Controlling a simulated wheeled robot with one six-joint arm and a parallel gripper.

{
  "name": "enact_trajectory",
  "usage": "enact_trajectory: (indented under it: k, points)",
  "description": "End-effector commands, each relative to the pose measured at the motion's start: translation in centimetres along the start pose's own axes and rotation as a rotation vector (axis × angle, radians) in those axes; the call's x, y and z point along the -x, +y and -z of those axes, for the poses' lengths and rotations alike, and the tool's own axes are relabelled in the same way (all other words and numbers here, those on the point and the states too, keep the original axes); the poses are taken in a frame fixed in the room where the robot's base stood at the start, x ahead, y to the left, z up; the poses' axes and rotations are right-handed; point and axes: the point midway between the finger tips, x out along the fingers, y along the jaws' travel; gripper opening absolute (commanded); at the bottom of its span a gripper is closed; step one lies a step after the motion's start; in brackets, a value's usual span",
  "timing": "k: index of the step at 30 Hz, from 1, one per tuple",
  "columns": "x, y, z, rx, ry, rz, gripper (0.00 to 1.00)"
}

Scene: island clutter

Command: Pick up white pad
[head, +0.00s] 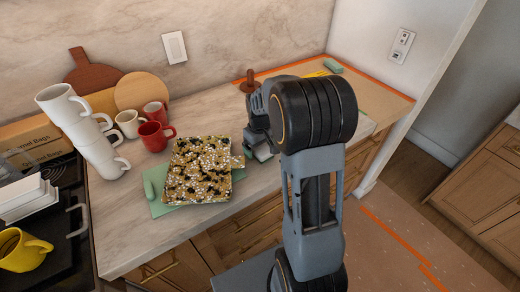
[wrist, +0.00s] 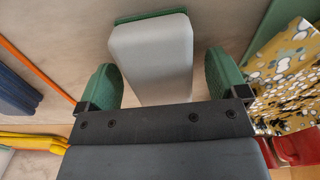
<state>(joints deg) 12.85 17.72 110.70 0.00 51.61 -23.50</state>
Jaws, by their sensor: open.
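The white pad (wrist: 150,55) looks pale grey-white in the wrist view, a long block with a green strip along its far end. It lies on the counter between the two green fingers of my gripper (wrist: 162,84). In the head view my gripper (head: 260,146) is low over the counter, right of the patterned box, and my arm and gripper hide most of the pad there.
The patterned box (head: 198,170) stands close by on a green mat (head: 165,208); it also shows at the right of the wrist view (wrist: 285,75). Red mugs (head: 156,136) and stacked white mugs (head: 100,150) stand farther left. Orange tape (head: 380,90) edges the counter's far end.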

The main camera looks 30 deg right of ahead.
Motion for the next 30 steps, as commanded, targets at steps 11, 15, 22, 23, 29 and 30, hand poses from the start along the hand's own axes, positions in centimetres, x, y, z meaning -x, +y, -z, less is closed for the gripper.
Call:
enact_trajectory:
  k: [11,15,22,23,29,30]
  points:
    - [0.1,0.0,0.0,0.0,0.001,0.0,0.57]
    - [0.1,0.0,0.0,0.0,0.001,0.0,0.44]
    - [0.1,0.0,0.0,0.0,0.001,0.0,0.38]
    - [0.1,0.0,0.0,0.0,0.001,0.0,0.38]
    - [0.9,0.0,0.1,0.0,0.003,-0.001,0.38]
    - [1.3,0.0,0.1,0.0,0.003,-0.001,0.38]
